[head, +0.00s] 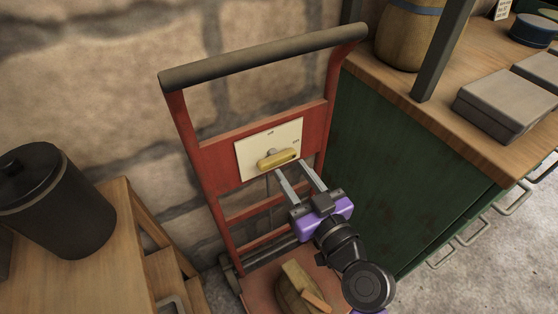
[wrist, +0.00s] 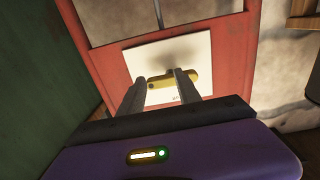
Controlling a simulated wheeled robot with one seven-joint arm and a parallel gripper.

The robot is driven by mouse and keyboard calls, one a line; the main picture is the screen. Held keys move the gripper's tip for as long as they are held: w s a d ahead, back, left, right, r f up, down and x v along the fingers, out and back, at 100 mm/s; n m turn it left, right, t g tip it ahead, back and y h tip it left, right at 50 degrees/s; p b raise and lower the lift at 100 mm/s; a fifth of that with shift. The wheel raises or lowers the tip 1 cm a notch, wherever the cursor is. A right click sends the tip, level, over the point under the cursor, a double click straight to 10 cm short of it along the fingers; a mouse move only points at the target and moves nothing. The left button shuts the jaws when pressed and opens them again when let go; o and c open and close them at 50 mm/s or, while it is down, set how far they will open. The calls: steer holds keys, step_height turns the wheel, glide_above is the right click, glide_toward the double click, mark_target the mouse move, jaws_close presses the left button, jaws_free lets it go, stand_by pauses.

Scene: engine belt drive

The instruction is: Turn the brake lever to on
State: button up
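The brake lever (head: 277,159) is a short yellow bar on a cream plate (head: 255,149) fixed to a red hand truck (head: 217,160). It lies nearly level, slightly tilted up to the right. The plate has small labels near its top and right edge, too small to read. My gripper (head: 290,166) is open, just in front of the plate, with its fingertips near the lever's lower right side. In the wrist view the lever (wrist: 160,82) shows between and beyond the spread fingers. The right finger hides part of it. I cannot tell whether either finger touches it.
A green cabinet (head: 395,180) with a wooden top stands close on the right. A wooden stand (head: 95,255) with a dark canister (head: 60,205) is on the left. A stone wall is behind.

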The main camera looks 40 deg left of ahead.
steer(key=shift+w+b+v, duration=0.15)
steer(key=shift+b+v, duration=0.05)
steer(key=shift+v, duration=1)
steer(key=shift+w+b+v, duration=0.15)
steer(key=shift+v, duration=1.1)
steer(key=shift+d+f+b, duration=0.1)
steer(key=shift+f+b, duration=0.1)
steer(key=shift+b, duration=0.15)
steer(key=v, duration=0.7)
steer(key=shift+s+d, duration=0.2)
steer(key=shift+d, duration=0.15)
